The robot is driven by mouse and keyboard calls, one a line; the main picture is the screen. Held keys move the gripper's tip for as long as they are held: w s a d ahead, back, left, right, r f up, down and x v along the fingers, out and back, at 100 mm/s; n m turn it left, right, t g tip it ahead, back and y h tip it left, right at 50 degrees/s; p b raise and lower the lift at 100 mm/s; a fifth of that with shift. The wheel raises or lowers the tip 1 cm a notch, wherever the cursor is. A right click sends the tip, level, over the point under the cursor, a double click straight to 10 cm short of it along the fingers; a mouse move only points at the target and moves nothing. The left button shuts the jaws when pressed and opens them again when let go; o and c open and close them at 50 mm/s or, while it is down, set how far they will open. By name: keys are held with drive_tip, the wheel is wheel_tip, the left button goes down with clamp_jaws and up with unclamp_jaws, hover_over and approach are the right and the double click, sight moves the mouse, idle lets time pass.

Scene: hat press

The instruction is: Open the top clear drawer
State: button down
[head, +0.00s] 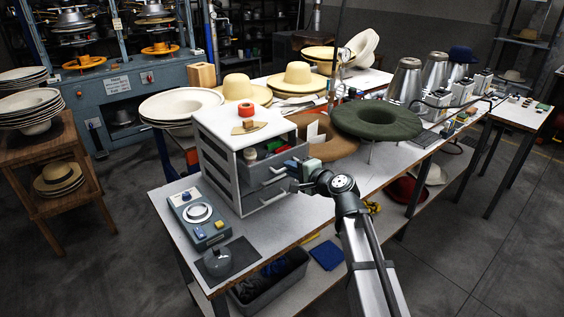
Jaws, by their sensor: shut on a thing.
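The white drawer cabinet (222,140) stands on the near left part of the workbench. Its top clear drawer (262,172) is pulled out from the cabinet, and red, green and dark items show inside it. My gripper (294,175) is at the right end of the drawer's front, shut at its handle. The fingertips are small and partly hidden, so the exact grasp is hard to see. A lower drawer with a pale bar handle (274,196) sits beneath.
A blue-grey device (199,217) stands left of the cabinet. A brown hat (334,141) and a dark green hat (377,120) are close behind my gripper. A grey bin (268,287) is below the bench.

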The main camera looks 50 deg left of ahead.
drive_tip(key=f+v, duration=0.2)
drive_tip(key=v, duration=1)
drive_tip(key=shift+d+f, duration=0.25)
drive_tip(key=shift+d, duration=0.05)
drive_tip(key=c, duration=1.2)
unclamp_jaws()
drive_tip(key=v, duration=1.3)
drive_tip(key=shift+d+r, duration=0.1)
drive_tip(key=shift+d, duration=0.25)
